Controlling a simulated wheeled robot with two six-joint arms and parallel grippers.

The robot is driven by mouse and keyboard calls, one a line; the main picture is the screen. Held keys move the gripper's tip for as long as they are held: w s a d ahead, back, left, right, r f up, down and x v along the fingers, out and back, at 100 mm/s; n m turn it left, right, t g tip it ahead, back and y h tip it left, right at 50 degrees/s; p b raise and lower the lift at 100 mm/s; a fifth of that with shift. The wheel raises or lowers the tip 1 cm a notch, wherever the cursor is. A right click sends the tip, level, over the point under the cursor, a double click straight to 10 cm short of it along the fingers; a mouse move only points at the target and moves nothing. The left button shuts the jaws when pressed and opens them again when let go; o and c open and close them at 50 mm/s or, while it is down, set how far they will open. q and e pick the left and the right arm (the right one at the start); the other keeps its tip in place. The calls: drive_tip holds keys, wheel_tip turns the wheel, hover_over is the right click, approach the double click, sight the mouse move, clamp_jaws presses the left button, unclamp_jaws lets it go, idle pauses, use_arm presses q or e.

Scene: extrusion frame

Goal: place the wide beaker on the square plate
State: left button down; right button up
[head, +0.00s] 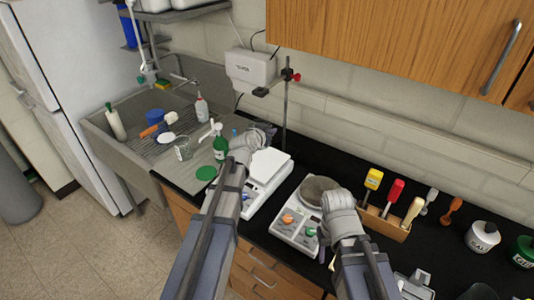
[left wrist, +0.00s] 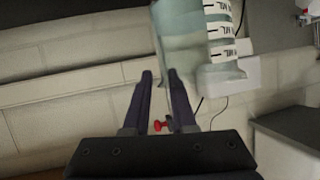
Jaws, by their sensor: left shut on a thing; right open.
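The wide beaker (left wrist: 185,35), clear glass with white measuring marks, shows at the top of the left wrist view, cut off by the edge. My left gripper (left wrist: 161,75) is shut on its near wall. In the head view my left gripper (head: 266,130) is just behind the left device, and the beaker there is mostly hidden by my wrist. The square plate (head: 270,164) is the white, bare top of that device on the black counter. My right gripper (head: 323,240) is open beside the right device, its fingers mostly hidden by the wrist.
The right device (head: 293,222) has a round grey plate (head: 317,188). A stand (head: 286,108) rises behind the devices. A green bottle (head: 220,145) stands on the drainboard to the left. A wooden rack (head: 388,223) with coloured-handled tools and white jars (head: 482,237) are on the right.

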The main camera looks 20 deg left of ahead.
use_arm(q)
drive_tip(key=shift+f+b, duration=3.4)
drive_tip(key=shift+f, duration=0.55)
use_arm(e)
drive_tip(key=shift+f, duration=3.95)
use_arm(q)
drive_tip(key=shift+r, duration=0.15)
use_arm(e)
drive_tip(key=shift+r, duration=0.1)
use_arm(q)
drive_tip(key=c, duration=0.7)
unclamp_jaws()
drive_tip(key=shift+c, duration=0.2)
drive_tip(key=shift+s+r, duration=0.15)
drive_tip(key=shift+s, duration=0.1)
use_arm(e)
drive_tip(key=shift+r, duration=0.15)
use_arm(q)
drive_tip(key=p+v, duration=0.5)
drive_tip(key=v, duration=0.6)
drive_tip(key=shift+s, duration=0.25)
use_arm(e)
wheel_tip(320, 180, up, 4)
drive_tip(key=shift+r, duration=0.25)
use_arm(q)
drive_tip(key=shift+r, duration=0.1)
